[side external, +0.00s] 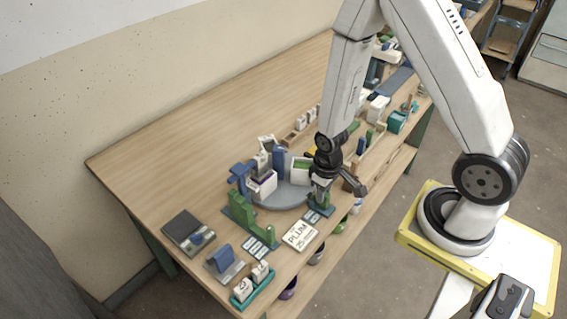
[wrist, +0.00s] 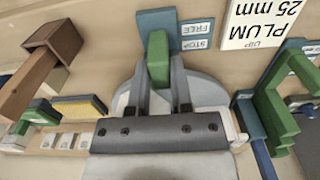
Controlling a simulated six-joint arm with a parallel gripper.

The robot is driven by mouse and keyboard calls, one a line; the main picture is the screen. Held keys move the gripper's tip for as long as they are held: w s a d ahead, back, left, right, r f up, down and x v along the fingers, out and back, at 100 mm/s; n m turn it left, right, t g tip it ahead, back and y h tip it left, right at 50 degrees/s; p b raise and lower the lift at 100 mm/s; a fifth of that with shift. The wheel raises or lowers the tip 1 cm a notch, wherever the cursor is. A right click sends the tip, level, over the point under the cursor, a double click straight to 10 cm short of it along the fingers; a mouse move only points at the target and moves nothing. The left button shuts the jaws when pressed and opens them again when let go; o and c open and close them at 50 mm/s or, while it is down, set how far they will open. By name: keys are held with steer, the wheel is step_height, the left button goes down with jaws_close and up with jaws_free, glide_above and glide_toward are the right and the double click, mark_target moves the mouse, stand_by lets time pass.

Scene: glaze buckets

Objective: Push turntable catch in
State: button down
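The turntable (side external: 283,199) is a grey disc on the bench; its edge also shows in the wrist view (wrist: 208,88). The catch (wrist: 158,58) is a green upright block on a blue base (wrist: 157,22) beside the disc, with labels reading FREE and STOP. My gripper (wrist: 160,82) is low at the disc's front edge, its two dark fingers apart with the green block between them. I cannot tell whether they touch it. In the side view my gripper (side external: 320,190) hides most of the catch.
A PLUM 25 mm card (side external: 300,236) lies in front. A green bracket (side external: 246,218) stands left of the turntable; blue and white items stand on the disc. In the wrist view, a brown wooden block (wrist: 53,42) and a yellow-topped piece (wrist: 80,106) are at left. The bench's back left is clear.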

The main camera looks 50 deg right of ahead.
steer(key=shift+w, duration=0.95)
stand_by(0.4)
steer(key=c, duration=0.6)
jaws_free()
steer(key=shift+r, duration=0.1)
step_height(320, 180, up, 7)
stand_by(0.3)
